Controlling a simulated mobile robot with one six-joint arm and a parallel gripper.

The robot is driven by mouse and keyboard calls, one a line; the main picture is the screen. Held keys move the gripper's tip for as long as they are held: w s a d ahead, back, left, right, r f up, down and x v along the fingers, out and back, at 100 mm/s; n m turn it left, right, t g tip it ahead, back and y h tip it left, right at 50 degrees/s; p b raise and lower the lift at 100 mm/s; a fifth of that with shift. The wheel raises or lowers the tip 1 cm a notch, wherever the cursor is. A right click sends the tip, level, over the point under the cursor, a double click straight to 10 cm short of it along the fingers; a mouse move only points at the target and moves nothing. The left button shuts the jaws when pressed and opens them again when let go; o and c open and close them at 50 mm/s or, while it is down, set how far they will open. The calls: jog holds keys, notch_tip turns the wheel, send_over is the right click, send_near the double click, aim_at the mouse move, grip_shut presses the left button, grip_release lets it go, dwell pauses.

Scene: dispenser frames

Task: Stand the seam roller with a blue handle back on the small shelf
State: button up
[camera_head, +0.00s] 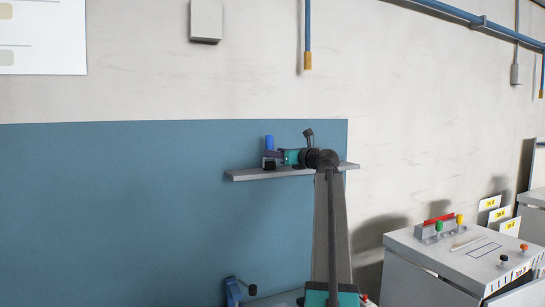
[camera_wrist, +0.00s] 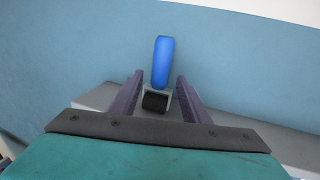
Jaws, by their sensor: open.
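The seam roller (camera_head: 269,143) has a blue handle and a dark roller at its lower end. It stands upright at the small grey shelf (camera_head: 245,175) on the blue wall panel, handle up. In the wrist view the seam roller (camera_wrist: 163,62) shows between the two fingers of my gripper (camera_wrist: 158,95), with a gap on each side. My gripper (camera_head: 272,157) is open around it and touches neither side that I can see. The shelf also shows in the wrist view (camera_wrist: 98,97), behind and below the fingers. The roller's lowest edge is partly hidden.
A grey cabinet (camera_head: 415,245) stands at the right, with a rack (camera_head: 436,229) of coloured-handled tools on top. Blue pipes (camera_head: 307,25) run on the wall above. The blue panel (camera_head: 120,210) left of the shelf is bare. The shelf's left end is clear.

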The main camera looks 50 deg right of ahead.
jog(key=s+b, duration=0.2)
jog(key=s, duration=0.5)
jog(key=shift+s+a, duration=0.3)
jog(key=shift+a, duration=0.15)
